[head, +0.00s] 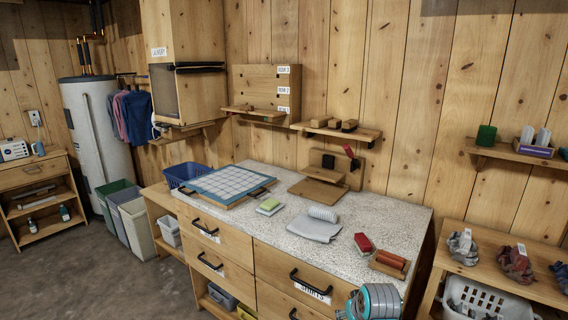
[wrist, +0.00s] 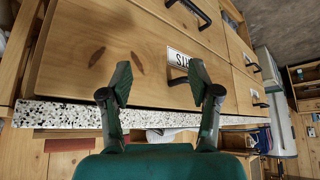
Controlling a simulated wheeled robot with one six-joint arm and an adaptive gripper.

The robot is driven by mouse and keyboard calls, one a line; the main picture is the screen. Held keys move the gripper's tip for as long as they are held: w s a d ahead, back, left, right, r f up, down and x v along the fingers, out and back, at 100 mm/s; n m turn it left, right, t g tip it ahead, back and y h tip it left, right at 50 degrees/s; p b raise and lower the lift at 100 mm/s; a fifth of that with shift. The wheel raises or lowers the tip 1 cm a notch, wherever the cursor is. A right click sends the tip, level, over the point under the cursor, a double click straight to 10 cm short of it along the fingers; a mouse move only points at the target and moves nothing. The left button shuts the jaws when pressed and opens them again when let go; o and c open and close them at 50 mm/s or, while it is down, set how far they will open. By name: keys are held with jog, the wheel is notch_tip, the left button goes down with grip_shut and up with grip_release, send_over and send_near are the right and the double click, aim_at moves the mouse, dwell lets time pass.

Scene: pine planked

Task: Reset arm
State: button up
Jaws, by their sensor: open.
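My gripper (wrist: 158,88) shows in the wrist view with its two dark green fingers spread apart and nothing between them. It faces the wooden drawer fronts (wrist: 95,65) of the counter, which appear tilted and turned over in that view. A black drawer handle (wrist: 190,78) and a white label (wrist: 180,58) lie behind the right finger. I cannot tell how far the fingertips are from the drawer. In the head view only a grey and teal part of my arm shows at the bottom right edge; the fingers are out of view there.
The speckled counter (head: 285,238) carries a gridded board (head: 233,183), a folded grey cloth (head: 313,230), a red-topped brush (head: 363,243) and a wooden block stand (head: 388,263). A shelf unit with a white basket (head: 485,300) stands at right. Floor (head: 115,275) at left is clear.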

jog(key=s+f+t, duration=0.2)
jog(key=s+f, duration=1.1)
jog(key=s+f+t, duration=0.2)
jog(key=s+f, duration=0.1)
jog(key=s, duration=1.3)
jog(key=s+r+m+t, duration=0.1)
jog(key=s+r, duration=0.2)
jog(key=s, duration=0.5)
jog(key=s+r+t, duration=0.1)
jog(key=s+r, duration=0.2)
jog(key=s, duration=0.4)
jog(key=s+r+t, duration=0.2)
jog(key=s+r, duration=1)
jog(key=r, duration=0.1)
jog(key=shift+s+a+h, duration=0.15)
jog(key=shift+s+h, duration=0.05)
jog(key=shift+h, duration=0.1)
